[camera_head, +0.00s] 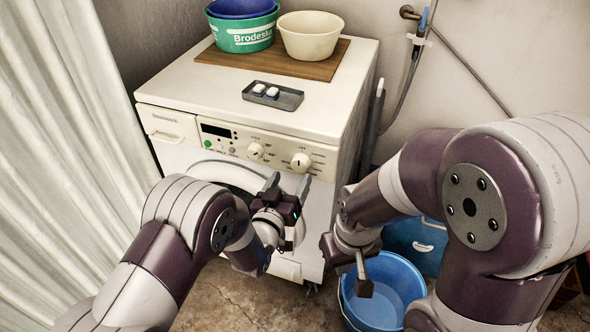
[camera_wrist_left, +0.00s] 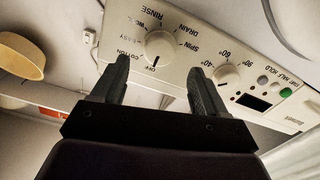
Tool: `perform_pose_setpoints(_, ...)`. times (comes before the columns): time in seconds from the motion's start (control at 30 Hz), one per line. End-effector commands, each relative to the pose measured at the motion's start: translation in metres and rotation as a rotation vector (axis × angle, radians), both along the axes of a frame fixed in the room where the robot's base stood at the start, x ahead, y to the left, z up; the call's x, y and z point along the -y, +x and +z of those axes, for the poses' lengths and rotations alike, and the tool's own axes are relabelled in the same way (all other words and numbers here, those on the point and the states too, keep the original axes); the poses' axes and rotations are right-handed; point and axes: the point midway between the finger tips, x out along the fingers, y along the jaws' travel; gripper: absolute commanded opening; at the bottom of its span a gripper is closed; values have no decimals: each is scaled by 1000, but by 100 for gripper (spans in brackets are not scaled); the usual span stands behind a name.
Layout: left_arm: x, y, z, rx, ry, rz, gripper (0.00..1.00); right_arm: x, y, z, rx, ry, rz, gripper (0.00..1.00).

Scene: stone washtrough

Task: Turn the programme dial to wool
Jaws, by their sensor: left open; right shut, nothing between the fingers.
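The programme dial (camera_head: 301,162) is the right-hand cream knob on the washing machine's control panel (camera_head: 225,137). In the left wrist view the programme dial (camera_wrist_left: 160,47) shows upside down, ringed by words such as OFF, COTTON, RINSE, DRAIN and SPIN; its dark mark points at OFF. My left gripper (camera_head: 288,184) is open in front of the machine, just below the dial. In the left wrist view its fingertips (camera_wrist_left: 157,68) stand either side of the dial's lower edge, with nothing between them; contact cannot be told. My right gripper (camera_head: 364,288) is shut and empty over the blue bucket.
The temperature dial (camera_head: 256,151) sits left of the programme dial. A grey tray (camera_head: 289,101) with white tablets and tubs (camera_head: 310,50) on a wooden board stand on the machine. The blue bucket (camera_head: 408,277) is on the floor at right. A pale curtain (camera_head: 70,150) hangs left.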

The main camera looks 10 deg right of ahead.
Motion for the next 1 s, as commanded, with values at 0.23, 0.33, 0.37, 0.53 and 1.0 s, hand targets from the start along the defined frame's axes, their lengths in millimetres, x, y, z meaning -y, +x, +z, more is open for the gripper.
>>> perform_pose_setpoints(0.23, 23, 34, -1, 1, 1, 0, 73, 0, 0, -6, 0, 0, 0, 0)
perform_pose_setpoints(0.33, 26, 39, 0, 0, 1, 0, 73, 0, 0, -6, 0, 0, 0, 0)
perform_pose_setpoints(0.37, 26, 39, 0, 0, 1, 0, 73, 0, 0, -6, 0, 0, 0, 0)
perform_pose_setpoints(0.53, 26, 39, 0, -1, 2, 1, 73, 0, 0, -6, 0, 0, 0, 0)
perform_pose_setpoints(1.0, 26, 39, 0, 8, 16, 1, 17, 0, 0, -7, 0, 0, 0, 0)
